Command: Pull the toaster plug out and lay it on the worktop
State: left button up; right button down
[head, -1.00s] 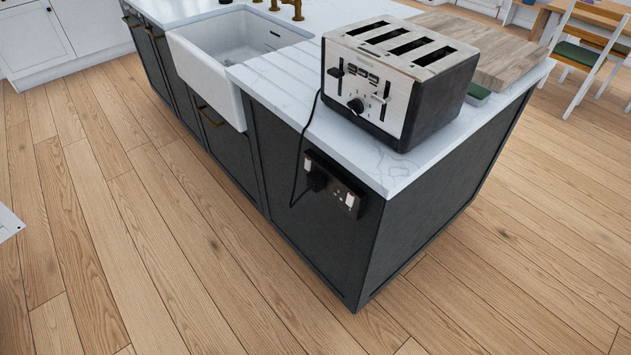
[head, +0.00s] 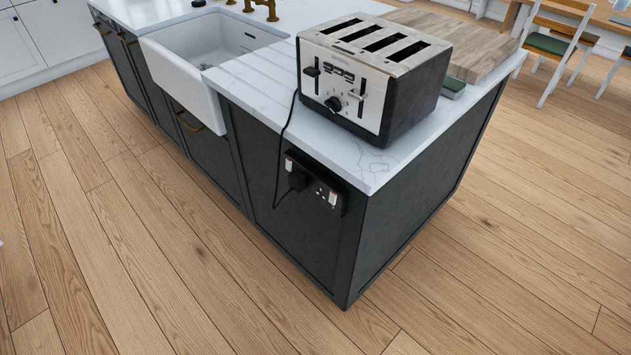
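The toaster (head: 372,75) is silver and black with several slots. It stands upright on the white worktop (head: 240,78) near the island's corner. Its black plug (head: 297,181) sits in the left side of the double socket (head: 316,183) on the dark island side, below the worktop edge. The black cord (head: 286,130) runs from the toaster over the worktop edge, hangs down the panel and loops to the plug. Neither of my grippers shows in the head view.
A white sink (head: 205,65) with brass taps (head: 262,8) is left of the toaster. A wooden board (head: 455,42) lies behind it, with a small grey-green item (head: 453,87) beside it. Chairs (head: 565,45) stand at the far right. The wooden floor (head: 140,240) before the island is clear.

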aim_at(297, 181)
jog(key=j+z, duration=0.1)
jog(key=z, duration=0.35)
jog(key=i+j+z, duration=0.1)
jog(key=z, duration=0.35)
jog(key=i+j+z, duration=0.1)
jog(key=j+z, duration=0.3)
jog(key=j, duration=0.65)
jog(key=j+z, duration=0.4)
jog(key=j, duration=0.6)
jog(key=k+j, duration=0.1)
jog(key=j, duration=1)
